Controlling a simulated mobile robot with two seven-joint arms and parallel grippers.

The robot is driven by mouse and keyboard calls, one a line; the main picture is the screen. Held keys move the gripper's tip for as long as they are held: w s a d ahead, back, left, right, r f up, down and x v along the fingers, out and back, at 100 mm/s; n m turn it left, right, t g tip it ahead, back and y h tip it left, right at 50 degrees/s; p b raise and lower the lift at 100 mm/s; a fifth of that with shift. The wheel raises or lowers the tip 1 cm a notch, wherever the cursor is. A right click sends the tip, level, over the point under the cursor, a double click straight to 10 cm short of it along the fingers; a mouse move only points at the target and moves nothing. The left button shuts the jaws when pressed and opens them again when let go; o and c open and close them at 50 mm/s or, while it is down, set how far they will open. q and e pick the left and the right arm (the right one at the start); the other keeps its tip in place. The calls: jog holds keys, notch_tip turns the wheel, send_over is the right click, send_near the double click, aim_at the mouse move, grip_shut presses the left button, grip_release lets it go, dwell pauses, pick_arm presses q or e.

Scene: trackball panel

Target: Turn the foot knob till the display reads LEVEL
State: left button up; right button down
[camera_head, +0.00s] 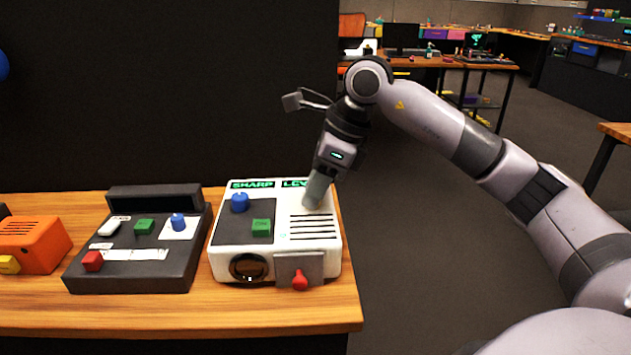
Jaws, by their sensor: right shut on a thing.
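A white projector-like device (265,265) sits at the right end of the wooden desk. On its back top edge are two dark displays with green letters. The left display (253,184) reads SHARP. The right display (294,183) shows LEV, and its right end is hidden behind my gripper. My right gripper (313,202) points down at the device's top right, behind the black vent slots, and is shut on what appears to be the foot knob. The knob is hidden by the fingers. My left gripper is out of view.
The device also has a blue knob (240,202), a green button (261,228), a lens (249,267) and a red lever (300,281). A dark console (135,272) and an orange box (40,245) stand to the left. A black panel (170,90) rises behind.

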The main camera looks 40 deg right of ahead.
dwell(0.3)
jog(key=c, duration=0.8)
grip_release()
jog(key=p+v, duration=0.1)
jog(key=v, duration=0.6)
jog(key=shift+r, duration=0.1)
